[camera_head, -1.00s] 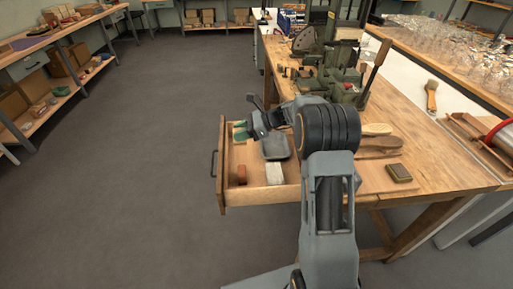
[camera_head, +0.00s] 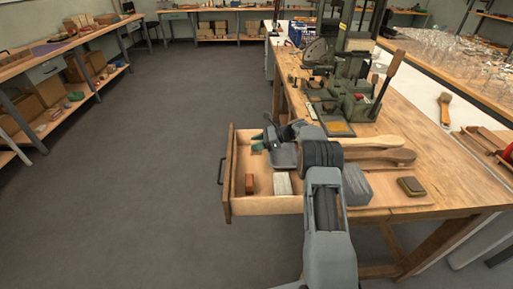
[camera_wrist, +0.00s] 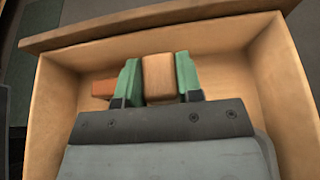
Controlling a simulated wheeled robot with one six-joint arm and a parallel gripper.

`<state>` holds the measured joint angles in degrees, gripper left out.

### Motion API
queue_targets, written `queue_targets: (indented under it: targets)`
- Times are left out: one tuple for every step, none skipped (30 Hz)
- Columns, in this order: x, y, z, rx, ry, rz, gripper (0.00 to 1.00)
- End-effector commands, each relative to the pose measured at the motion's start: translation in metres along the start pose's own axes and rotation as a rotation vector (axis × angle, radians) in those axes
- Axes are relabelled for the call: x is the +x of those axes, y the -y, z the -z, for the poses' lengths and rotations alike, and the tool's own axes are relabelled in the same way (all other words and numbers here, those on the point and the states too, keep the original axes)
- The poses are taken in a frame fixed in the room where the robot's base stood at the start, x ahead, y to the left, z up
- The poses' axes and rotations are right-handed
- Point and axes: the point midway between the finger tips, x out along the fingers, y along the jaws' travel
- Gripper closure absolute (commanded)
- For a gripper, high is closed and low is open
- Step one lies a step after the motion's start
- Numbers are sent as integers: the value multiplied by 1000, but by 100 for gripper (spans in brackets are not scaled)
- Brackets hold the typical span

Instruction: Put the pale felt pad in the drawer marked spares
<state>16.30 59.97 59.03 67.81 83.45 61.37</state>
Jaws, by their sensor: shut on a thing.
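The pale felt pad (camera_wrist: 160,78), tan and block-shaped in the wrist view, is held between the two green fingers of my gripper (camera_wrist: 159,80). My gripper (camera_head: 257,146) is over the open wooden drawer (camera_head: 267,207) in the head view, where the pad is hard to make out. The drawer's walls surround the gripper in the wrist view (camera_wrist: 285,80). I cannot tell whether the pad touches the drawer floor. No drawer marking is readable.
A red-brown block (camera_head: 249,184) and a whitish block (camera_head: 283,184) lie in the drawer. The red-brown block shows just left of the fingers in the wrist view (camera_wrist: 103,88). Wooden brush handles (camera_head: 385,156), a small brown block (camera_head: 411,186) and a green machine (camera_head: 340,80) stand on the bench.

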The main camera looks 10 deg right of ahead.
Motion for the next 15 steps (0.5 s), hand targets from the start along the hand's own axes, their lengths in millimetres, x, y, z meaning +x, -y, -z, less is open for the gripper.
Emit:
queue_targets:
  targets:
    - [4, 0, 8, 0, 0, 0, 93]
    - [5, 0, 11, 0, 0, 0, 93]
    - [6, 0, 14, -1, 0, 0, 93]
    - [6, 0, 14, -1, 0, 0, 93]
    - [6, 0, 14, -2, 0, 1, 93]
    - [6, 0, 14, -2, 0, 1, 93]
    - [6, 0, 14, -2, 0, 1, 93]
    - [6, 0, 14, -2, 0, 1, 93]
    - [6, 0, 14, -2, 0, 1, 93]
    - [6, 0, 14, -2, 0, 1, 93]
    - [6, 0, 14, -2, 0, 1, 93]
    - [6, 0, 14, -2, 0, 1, 93]
    - [7, 0, 15, -2, 0, 1, 93]
    - [7, 0, 16, -1, 0, 1, 93]
    - [7, 0, 17, -1, 0, 1, 93]
